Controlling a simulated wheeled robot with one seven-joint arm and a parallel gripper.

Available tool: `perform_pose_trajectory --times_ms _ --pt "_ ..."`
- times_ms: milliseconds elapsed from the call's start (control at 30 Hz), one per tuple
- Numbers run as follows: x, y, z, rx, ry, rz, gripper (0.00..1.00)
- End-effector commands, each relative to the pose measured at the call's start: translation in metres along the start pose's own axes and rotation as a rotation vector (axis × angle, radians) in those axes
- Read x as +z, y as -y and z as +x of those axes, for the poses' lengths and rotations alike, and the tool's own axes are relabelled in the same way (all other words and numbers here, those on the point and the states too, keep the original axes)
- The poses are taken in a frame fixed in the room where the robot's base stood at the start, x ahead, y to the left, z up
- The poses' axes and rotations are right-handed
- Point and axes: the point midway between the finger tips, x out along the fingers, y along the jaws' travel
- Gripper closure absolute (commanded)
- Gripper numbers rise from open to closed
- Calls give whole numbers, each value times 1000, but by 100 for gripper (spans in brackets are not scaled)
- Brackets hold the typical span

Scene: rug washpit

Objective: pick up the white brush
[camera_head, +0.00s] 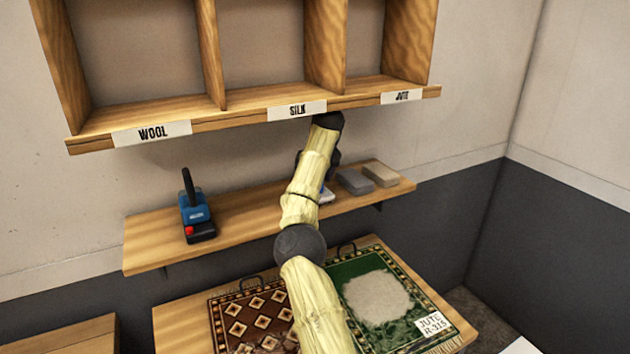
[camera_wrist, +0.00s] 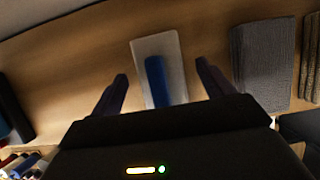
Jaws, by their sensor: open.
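The white brush (camera_wrist: 142,55), a pale rectangular block with a blue grip along its middle, lies on the wooden shelf in the wrist view. In the head view only a bit of the white brush (camera_head: 327,196) shows beside my arm, which hides the rest. My gripper (camera_wrist: 161,72) is open, its two dark fingers apart with the brush lying between and beyond their tips in the picture. I see no finger touching it. In the head view my gripper is mostly hidden behind my arm.
The narrow shelf (camera_head: 255,215) also holds a grey block (camera_head: 354,181), a tan block (camera_head: 381,173) and a blue-black device (camera_head: 195,212) at left. Labelled wooden cubbies (camera_head: 262,112) overhang it. Below, a patterned rug (camera_head: 245,317) and a green rug (camera_head: 352,268) lie on a table.

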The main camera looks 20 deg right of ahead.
Motion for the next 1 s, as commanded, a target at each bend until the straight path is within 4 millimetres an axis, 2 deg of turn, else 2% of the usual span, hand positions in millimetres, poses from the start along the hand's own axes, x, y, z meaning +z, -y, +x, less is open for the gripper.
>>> perform_pose_trajectory --times_ms 100,167,267,767,1000 --pt "7 0 0 2 -2 0 20" --pt "5 0 11 0 -4 0 20" --pt "5 0 16 0 -2 0 20" --pt "5 0 15 1 -1 0 20" --pt "6 0 15 1 -1 0 65"
